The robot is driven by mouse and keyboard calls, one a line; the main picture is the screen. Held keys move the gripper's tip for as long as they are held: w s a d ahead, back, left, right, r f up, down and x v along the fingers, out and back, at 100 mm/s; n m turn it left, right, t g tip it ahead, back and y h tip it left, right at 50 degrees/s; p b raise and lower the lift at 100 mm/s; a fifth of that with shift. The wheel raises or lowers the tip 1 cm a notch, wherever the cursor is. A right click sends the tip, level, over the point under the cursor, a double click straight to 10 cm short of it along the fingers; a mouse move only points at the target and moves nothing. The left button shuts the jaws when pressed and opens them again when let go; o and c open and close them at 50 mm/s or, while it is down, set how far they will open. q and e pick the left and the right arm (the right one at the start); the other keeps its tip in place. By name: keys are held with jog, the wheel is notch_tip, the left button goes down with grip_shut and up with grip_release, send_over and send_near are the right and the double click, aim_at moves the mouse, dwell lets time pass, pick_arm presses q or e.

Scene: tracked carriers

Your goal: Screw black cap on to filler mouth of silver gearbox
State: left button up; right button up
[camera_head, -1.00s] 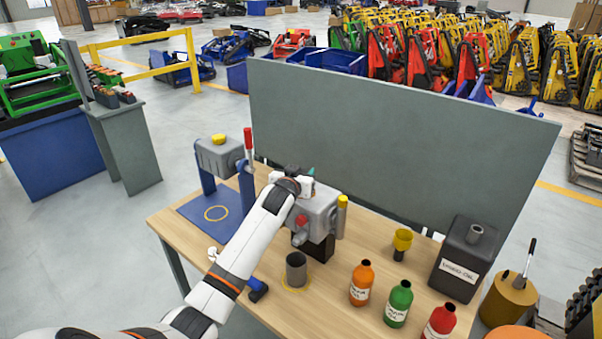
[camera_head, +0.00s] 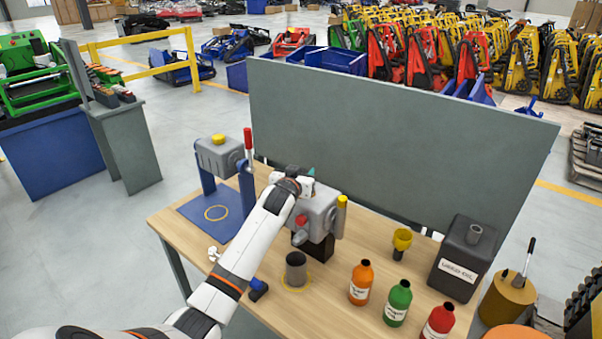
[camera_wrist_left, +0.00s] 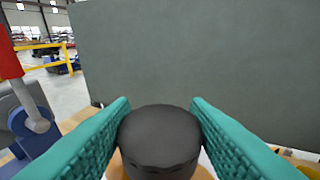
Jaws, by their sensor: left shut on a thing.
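The silver gearbox (camera_head: 322,208) stands on the wooden table, with a red knob (camera_head: 301,221) on its front. My left gripper (camera_head: 309,175) is over the top of the gearbox; its arm hides the filler mouth in the head view. In the left wrist view, the teal fingers of the left gripper (camera_wrist_left: 160,112) are shut on the black cap (camera_wrist_left: 160,142), one on each side. The cap looks upright. What lies directly under it is mostly hidden, so I cannot tell whether it touches the mouth. My right gripper is not in view.
A grey cup (camera_head: 296,270) stands in front of the gearbox. Orange (camera_head: 361,283), green (camera_head: 398,302) and red (camera_head: 438,322) bottles, a yellow funnel (camera_head: 402,240) and a dark oil can (camera_head: 463,258) stand to the right. A grey panel (camera_head: 400,140) rises behind the table.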

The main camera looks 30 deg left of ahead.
pick_arm(q)
jog(key=shift+f+b, duration=0.8)
jog(key=shift+f, duration=0.65)
jog(key=o, duration=1)
jog(key=b+v, duration=0.2)
jog(key=v, duration=1)
jog(key=shift+r, duration=0.1)
